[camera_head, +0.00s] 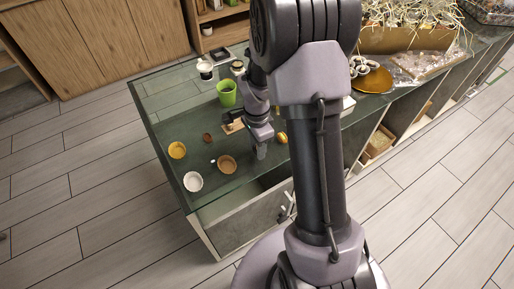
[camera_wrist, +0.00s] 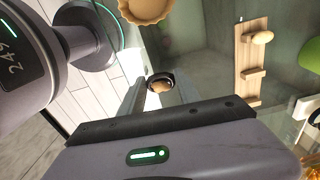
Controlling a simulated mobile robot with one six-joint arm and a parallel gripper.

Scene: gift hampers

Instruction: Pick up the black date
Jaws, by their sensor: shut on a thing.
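A small black rounded thing (camera_wrist: 151,79) with a tan patch on it, apparently the black date, sits between my fingertips in the wrist view. My gripper (camera_wrist: 158,84) is shut on it. In the head view my gripper (camera_head: 261,151) points down over the glass-topped counter, right of a brown fluted cup. The date is hidden there behind my own fingers. I cannot tell whether it still touches the counter.
Near my gripper on the counter (camera_head: 160,112) are the brown cup (camera_head: 227,164), a white cup (camera_head: 193,182), a yellow cup (camera_head: 177,150), a green cup (camera_head: 227,95) and a small yellow item (camera_head: 282,138). A wooden rack (camera_wrist: 248,62) shows in the wrist view.

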